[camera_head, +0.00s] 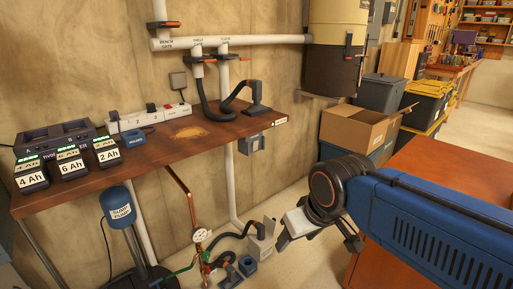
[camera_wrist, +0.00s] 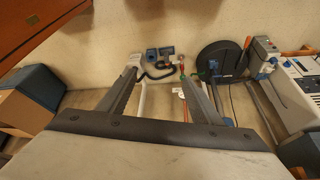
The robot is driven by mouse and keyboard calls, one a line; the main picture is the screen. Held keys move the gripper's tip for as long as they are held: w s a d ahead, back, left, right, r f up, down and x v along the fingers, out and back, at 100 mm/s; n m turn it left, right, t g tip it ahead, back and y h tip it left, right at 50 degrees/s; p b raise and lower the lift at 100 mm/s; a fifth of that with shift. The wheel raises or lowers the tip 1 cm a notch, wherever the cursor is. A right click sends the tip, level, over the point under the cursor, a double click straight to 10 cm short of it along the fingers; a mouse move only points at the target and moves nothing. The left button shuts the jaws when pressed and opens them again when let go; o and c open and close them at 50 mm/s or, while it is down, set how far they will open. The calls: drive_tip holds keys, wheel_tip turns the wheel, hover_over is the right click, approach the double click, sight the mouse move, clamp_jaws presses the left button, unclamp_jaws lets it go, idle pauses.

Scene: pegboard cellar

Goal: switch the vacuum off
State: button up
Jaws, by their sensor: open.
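A wall-mounted canister (camera_head: 335,62), cream above and dark brown below, joins the white pipe and looks like the vacuum. My gripper (camera_head: 318,238) is open and empty, in front of and below the canister, near the orange-brown cabinet. In the wrist view my gripper (camera_wrist: 160,78) has its two fingers spread, with floor and hose fittings seen beyond them. The canister is not clearly visible in that view.
A wooden shelf (camera_head: 215,138) holds battery packs, a charger and a white power strip (camera_head: 148,117). Below stand a blue sump pump (camera_head: 117,207), a copper pipe and a floor hose. A cardboard box (camera_head: 358,127), bins and the cabinet (camera_head: 440,165) crowd the right.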

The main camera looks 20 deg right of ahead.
drive_tip(key=shift+w+r, duration=0.1)
drive_tip(key=c, duration=0.5)
drive_tip(key=shift+w+r+n, duration=0.25)
drive_tip(key=shift+w+n, duration=0.05)
drive_tip(key=c, duration=0.5)
drive_tip(key=w+r+n, duration=0.1)
drive_tip(key=w+r, duration=0.1)
drive_tip(key=w+r+n, duration=0.1)
drive_tip(key=w+n, duration=0.1)
drive_tip(key=w, duration=0.1)
drive_tip(key=w+d+r+n, duration=0.1)
drive_tip(key=w+r+n, duration=0.1)
drive_tip(key=shift+w+r, duration=0.15)
drive_tip(key=shift+r, duration=0.15)
clamp_jaws()
drive_tip(key=w+d+r+n, duration=0.3)
drive_tip(key=w+n, duration=0.2)
drive_tip(key=w, duration=0.3)
drive_tip(key=w+d+r+n+y, duration=0.1)
drive_tip(key=w+d+r+n, duration=0.2)
drive_tip(key=w, duration=0.5)
drive_tip(key=w+d+r+n, duration=0.3)
drive_tip(key=w+d+n, duration=0.1)
drive_tip(key=w+n, duration=0.4)
drive_tip(key=shift+w+d+r+y, duration=0.2)
drive_tip(key=shift+r+y, duration=0.05)
drive_tip(key=shift+y, duration=0.05)
